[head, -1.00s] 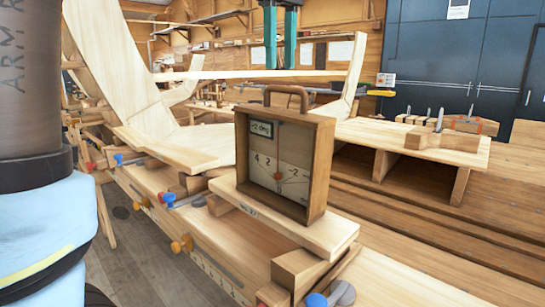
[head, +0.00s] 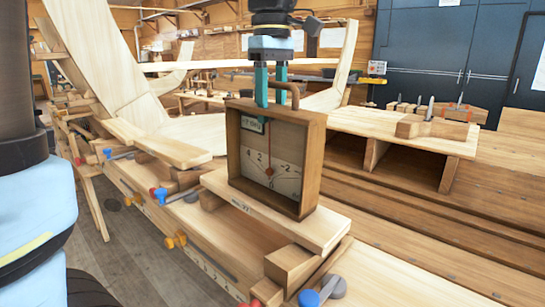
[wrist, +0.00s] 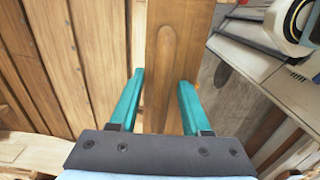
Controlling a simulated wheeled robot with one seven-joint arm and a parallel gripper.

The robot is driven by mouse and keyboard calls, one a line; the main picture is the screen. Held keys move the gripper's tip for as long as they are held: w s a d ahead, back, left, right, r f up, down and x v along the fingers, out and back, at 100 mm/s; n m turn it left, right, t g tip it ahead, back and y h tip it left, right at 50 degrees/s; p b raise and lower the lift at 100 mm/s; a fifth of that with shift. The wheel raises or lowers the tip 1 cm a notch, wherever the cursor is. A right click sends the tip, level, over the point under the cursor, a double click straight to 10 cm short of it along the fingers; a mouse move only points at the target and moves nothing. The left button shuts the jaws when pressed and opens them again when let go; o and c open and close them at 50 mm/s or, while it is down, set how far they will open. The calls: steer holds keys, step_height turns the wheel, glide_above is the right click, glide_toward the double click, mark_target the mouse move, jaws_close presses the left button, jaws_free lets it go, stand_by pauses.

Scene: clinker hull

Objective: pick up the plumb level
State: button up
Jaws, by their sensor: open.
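The plumb level is an upright wooden box (head: 313,160) with a curved handle (head: 287,88) on top and a pale dial with a red-brown pointer in its front. It stands on a pale board (head: 250,208). My gripper (head: 272,95) points straight down over the top of the box, its teal fingers apart at the handle. In the wrist view the handle (wrist: 168,50) runs lengthwise along the box top, between the lines of my open fingers (wrist: 160,80). I see no finger pressed against it. The handle's near end is hard to make out.
Blue and yellow clamp knobs (head: 308,298) stick out below the board. A pale curved plank (head: 100,60) rises at the left. A side bench (head: 400,138) with wooden blocks stands to the right, and dark blue cabinets (head: 445,60) stand behind.

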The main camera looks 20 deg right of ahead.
steer(key=shift+f, duration=0.15)
jaws_close()
stand_by(1.4)
